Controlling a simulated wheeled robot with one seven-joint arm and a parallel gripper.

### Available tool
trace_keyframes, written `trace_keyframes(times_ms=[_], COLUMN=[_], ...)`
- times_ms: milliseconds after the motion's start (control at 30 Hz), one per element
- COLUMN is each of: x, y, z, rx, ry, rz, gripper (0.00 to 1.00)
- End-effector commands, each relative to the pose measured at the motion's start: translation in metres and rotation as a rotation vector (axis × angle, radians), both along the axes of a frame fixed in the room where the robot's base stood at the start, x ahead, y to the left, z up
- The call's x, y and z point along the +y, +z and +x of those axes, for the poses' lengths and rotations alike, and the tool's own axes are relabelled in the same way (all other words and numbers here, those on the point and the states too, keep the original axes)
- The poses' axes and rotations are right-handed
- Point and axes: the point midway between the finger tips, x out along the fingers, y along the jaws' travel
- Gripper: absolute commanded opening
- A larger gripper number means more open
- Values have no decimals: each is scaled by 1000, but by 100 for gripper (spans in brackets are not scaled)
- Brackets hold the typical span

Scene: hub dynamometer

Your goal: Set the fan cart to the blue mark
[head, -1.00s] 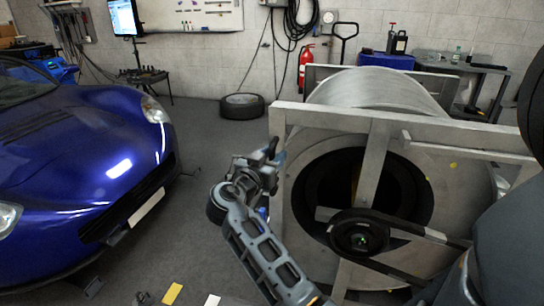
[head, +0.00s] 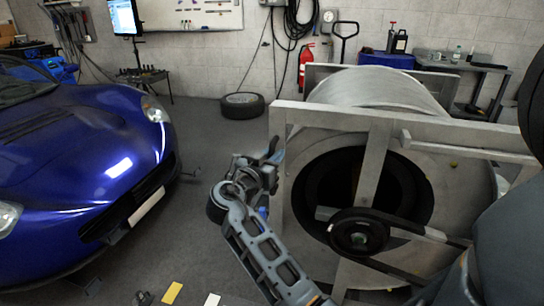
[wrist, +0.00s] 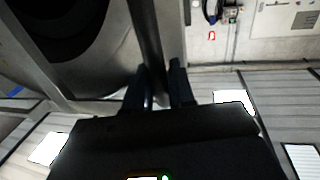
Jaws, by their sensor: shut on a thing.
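The fan cart appears to be the large grey drum fan (head: 295,185) in a square metal frame, with a dark round opening and a belt pulley. My gripper (head: 272,158) is at the left upright of this frame in the head view. In the wrist view my gripper (wrist: 158,88) is shut on a dark bar (wrist: 147,40) that runs between its two fingers. The cart's grey frame and round opening fill the upper left there. A small blue patch (head: 262,213) shows beside my arm; I cannot tell whether it is the blue mark.
A blue car (head: 90,160) stands at the left. A yellow mark (head: 172,292) and a white mark (head: 212,299) lie on the floor at the bottom. A tire (head: 242,105) lies near the back wall. Grey floor (head: 205,190) is open between car and cart.

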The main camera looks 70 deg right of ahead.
Motion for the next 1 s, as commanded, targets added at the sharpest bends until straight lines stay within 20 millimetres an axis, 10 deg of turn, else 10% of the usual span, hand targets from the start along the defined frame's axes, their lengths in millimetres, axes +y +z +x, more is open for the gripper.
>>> trace_keyframes(times_ms=[767,800,1000], x=[3,2,1], y=[0,0,0], z=[16,15,13], rx=[-1,0,0], ry=[6,4,0], rz=[1,0,0], gripper=[0,28,40])
